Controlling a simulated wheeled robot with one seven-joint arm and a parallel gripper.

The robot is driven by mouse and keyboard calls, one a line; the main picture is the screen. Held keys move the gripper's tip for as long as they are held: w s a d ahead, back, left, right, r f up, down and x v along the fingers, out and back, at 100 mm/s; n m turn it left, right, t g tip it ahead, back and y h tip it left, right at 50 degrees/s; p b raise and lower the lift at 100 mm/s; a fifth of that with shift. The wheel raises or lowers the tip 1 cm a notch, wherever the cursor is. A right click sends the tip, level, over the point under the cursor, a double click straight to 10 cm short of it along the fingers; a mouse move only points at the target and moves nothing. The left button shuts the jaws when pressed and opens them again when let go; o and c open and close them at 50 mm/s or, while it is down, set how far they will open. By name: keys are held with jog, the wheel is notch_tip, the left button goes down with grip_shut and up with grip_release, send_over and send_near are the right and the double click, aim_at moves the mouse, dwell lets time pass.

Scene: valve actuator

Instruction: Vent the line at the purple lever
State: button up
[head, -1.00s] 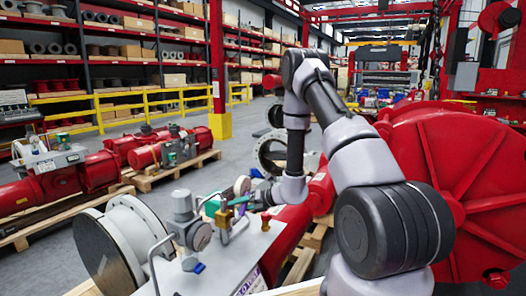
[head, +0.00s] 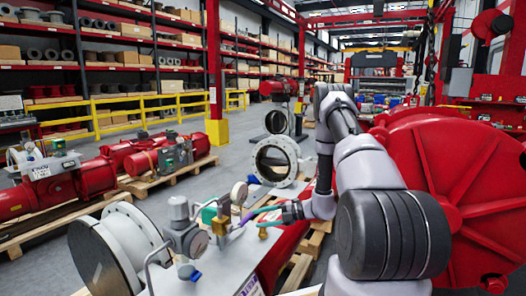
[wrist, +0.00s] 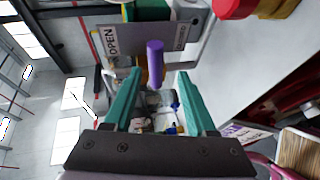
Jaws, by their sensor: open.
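The purple lever (wrist: 155,62) is a short rounded bar. In the wrist view it stands just beyond and between the teal fingertips of my gripper (wrist: 158,76), nearer the left one. The fingers are apart, and I see no clear contact with the lever. In the head view the purple lever (head: 246,218) is a small strip on the valve assembly, just left of my gripper (head: 262,219). A plate marked OPEN (wrist: 112,42) lies behind the lever in the wrist view. The lever's base is hard to make out.
A grey valve body (head: 184,238), a round gauge (head: 239,193) and a brass fitting (head: 221,222) crowd the pale panel (head: 222,262). A red knob (wrist: 234,8) is at the wrist view's top right. A large red housing (head: 440,190) stands right of my arm.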

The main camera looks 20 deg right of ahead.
jog(key=s+a+r+n+g+h, duration=0.1)
jog(key=s+r+n+h, duration=0.1)
jog(key=s+r+n, duration=0.3)
jog(key=s+a+r+n+g+h, duration=0.1)
jog(key=s+r+n, duration=0.4)
jog(key=r+n, duration=0.6)
jog(key=s+a+r+n+g+h, duration=0.2)
jog(key=s+r+n, duration=0.3)
jog(key=r, duration=1)
jog(key=shift+n+g+h, duration=0.3)
jog(key=shift+n+h, duration=0.5)
jog(key=shift+n, duration=0.8)
jog(key=shift+s+f, duration=0.1)
